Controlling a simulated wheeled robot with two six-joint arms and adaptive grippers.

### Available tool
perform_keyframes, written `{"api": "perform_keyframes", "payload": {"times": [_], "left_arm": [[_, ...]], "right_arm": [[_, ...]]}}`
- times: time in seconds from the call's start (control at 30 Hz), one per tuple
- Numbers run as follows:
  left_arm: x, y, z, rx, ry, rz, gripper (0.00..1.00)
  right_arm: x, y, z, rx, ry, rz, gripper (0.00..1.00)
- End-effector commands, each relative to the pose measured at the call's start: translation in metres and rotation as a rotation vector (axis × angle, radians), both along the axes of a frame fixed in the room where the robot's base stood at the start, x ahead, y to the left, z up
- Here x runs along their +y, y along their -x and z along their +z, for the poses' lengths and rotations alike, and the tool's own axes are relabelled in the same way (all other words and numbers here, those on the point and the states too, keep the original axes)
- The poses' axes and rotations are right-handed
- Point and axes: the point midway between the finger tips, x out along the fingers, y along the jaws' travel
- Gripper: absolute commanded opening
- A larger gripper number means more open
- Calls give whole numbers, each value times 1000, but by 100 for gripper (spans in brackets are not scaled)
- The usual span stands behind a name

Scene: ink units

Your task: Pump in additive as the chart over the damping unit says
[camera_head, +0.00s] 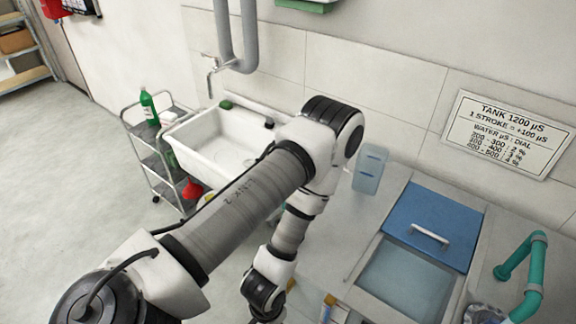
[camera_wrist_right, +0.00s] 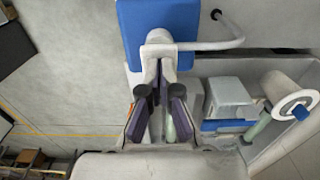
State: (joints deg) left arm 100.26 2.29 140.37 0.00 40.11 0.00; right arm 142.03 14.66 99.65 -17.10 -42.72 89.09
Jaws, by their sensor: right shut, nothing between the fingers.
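The chart (camera_head: 508,134) hangs on the tiled wall over the damping unit (camera_head: 335,245). It reads "TANK 1200 µS", "1 STROKE = +100 µS", and water-to-dial lines that seem to give 2, 3 and 4 %. The unit has a blue lid (camera_head: 432,222) with a white handle, beside a pale see-through panel (camera_head: 405,280). My right gripper (camera_wrist_right: 160,72) is shut and empty in the right wrist view. Its tips are near a white rounded part with a bent bar (camera_wrist_right: 215,45) against a blue panel (camera_wrist_right: 155,15). I cannot tell whether they touch. No additive pump is clearly identifiable.
One of my arms crosses the middle of the head view, its gripper out of frame. A white sink (camera_head: 215,135), a cart (camera_head: 150,150) with a green bottle (camera_head: 149,108) and a light-blue container (camera_head: 370,170) stand around. A green pipe (camera_head: 533,275) rises at right. Floor at left is clear.

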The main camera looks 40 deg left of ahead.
Motion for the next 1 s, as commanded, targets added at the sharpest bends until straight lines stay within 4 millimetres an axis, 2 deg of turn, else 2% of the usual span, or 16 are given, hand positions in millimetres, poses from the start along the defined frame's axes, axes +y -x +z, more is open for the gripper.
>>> {"api": "perform_keyframes", "payload": {"times": [0.53,0.77,1.0], "left_arm": [[0,0,-11,0,0,0,72],[0,0,-9,0,0,0,72],[0,0,10,0,0,0,72]], "right_arm": [[0,1,-23,2,0,0,0],[0,1,-21,2,0,0,0],[0,1,-2,2,-1,0,0]]}}
